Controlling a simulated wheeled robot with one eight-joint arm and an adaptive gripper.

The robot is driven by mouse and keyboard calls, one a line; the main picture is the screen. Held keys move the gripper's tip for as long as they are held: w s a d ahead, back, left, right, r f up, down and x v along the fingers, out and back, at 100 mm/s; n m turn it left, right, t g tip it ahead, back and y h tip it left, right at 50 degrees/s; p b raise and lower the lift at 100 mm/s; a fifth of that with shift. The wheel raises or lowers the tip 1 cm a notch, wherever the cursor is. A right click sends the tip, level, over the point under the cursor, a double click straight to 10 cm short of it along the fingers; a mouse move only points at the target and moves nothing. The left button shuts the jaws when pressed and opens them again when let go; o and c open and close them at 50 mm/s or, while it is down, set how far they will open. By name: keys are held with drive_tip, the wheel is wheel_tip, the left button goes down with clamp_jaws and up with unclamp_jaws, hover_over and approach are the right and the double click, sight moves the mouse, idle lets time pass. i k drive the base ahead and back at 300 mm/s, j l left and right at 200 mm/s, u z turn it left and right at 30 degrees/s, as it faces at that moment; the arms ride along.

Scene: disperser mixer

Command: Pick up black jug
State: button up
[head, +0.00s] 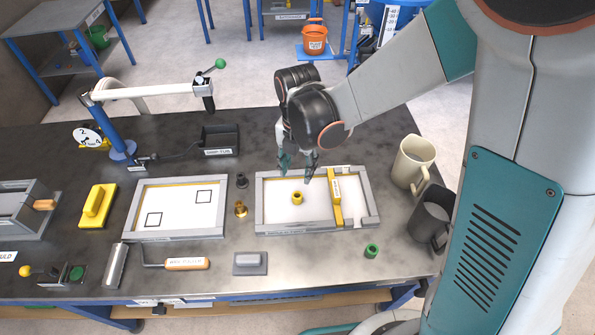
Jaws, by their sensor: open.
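The black jug (429,221) stands upright at the right end of the dark workbench (330,262), close to my arm's column, which covers part of its right side. A cream jug (411,163) stands just behind it. My gripper (297,173) points down over the back part of a grey-framed tray (262,208), well to the left of the black jug. Its fingers are apart with nothing between them.
The framed tray holds a small brass ring (297,197) and a yellow bar (335,198). A green ring (371,250) lies in front.

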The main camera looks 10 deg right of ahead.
sight(431, 217)
drive_tip(key=z, duration=1)
